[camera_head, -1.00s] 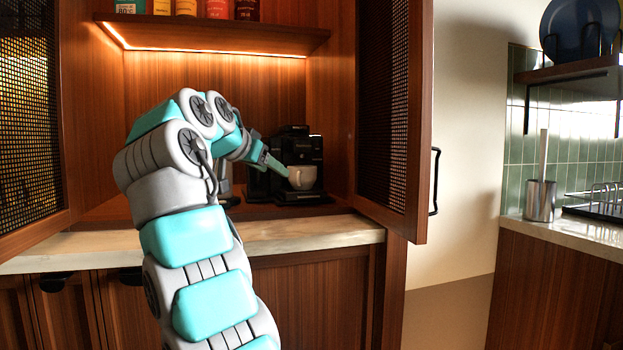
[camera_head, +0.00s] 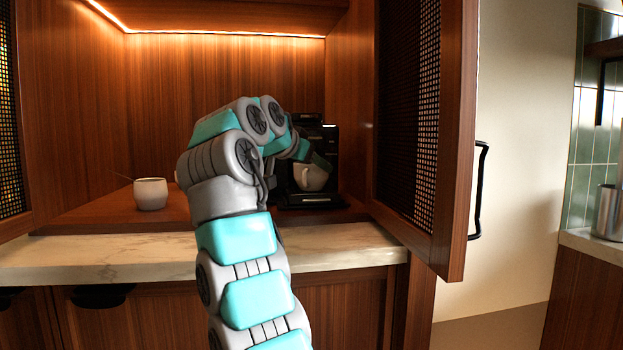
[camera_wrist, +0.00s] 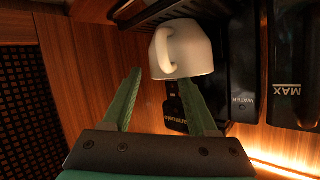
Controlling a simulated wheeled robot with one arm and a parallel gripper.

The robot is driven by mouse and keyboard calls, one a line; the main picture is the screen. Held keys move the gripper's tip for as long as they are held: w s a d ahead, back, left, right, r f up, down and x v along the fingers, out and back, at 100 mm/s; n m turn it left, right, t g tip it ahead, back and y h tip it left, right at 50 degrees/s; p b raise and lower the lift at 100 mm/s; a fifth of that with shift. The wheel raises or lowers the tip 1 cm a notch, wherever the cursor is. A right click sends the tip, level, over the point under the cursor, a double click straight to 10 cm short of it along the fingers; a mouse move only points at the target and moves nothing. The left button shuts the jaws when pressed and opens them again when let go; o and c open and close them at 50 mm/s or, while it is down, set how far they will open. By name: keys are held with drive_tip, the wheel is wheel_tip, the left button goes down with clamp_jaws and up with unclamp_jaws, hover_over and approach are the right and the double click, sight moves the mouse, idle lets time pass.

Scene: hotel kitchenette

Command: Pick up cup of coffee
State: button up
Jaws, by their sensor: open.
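A white cup (camera_head: 311,178) stands on the drip tray of a black coffee machine (camera_head: 331,150) in the cabinet. In the wrist view the cup (camera_wrist: 190,50) appears just beyond my fingertips, with its handle turned towards the left finger. What is inside the cup is hidden. My gripper (camera_wrist: 160,82) is open, with its two green fingers spread apart and nothing between them. In the head view my gripper (camera_head: 318,160) is at the cup, partly overlapping it, and I cannot tell whether it touches.
A white bowl-like pot (camera_head: 150,193) stands on the wooden cabinet floor at left. The open mesh door (camera_head: 425,130) stands right of the machine. A marble counter edge (camera_head: 120,258) runs in front. A metal canister (camera_head: 608,212) is at far right.

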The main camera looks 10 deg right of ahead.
sight(322, 179)
drive_tip(key=shift+x, duration=2)
clamp_jaws()
